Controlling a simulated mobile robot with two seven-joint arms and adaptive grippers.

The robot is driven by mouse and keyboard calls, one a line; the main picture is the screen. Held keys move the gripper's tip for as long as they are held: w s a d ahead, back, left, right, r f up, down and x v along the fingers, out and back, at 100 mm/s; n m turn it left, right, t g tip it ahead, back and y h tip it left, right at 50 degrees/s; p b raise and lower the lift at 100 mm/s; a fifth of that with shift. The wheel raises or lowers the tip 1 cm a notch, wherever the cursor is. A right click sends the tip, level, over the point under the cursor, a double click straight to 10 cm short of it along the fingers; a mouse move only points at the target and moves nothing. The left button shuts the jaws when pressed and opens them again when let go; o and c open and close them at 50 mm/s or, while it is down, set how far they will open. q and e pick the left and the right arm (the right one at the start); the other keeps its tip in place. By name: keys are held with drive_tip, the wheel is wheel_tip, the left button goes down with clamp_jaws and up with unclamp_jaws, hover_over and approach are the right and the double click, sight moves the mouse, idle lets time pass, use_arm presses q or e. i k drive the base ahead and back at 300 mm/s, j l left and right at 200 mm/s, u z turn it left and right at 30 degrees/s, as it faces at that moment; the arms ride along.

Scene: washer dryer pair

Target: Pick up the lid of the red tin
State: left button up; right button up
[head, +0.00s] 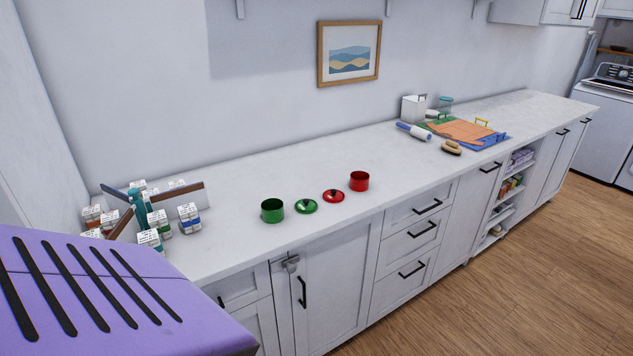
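A red tin (359,181) stands upright and open on the white countertop. A red lid (333,196) with a dark knob lies flat on the counter just left of the red tin, apart from it. A green lid (306,206) lies left of the red lid, close to it. A green tin (272,211) stands open at the left end of this row. Neither of my grippers shows in the head view.
Several small boxes and bottles (189,217) with a wooden holder crowd the counter's left end. A lint roller (414,131), a brush (451,147), folded cloths (459,130) and a white container (413,108) stand further right. The counter around the lids is clear.

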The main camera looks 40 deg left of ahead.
sight(331, 196)
drive_tip(key=u, duration=1.15)
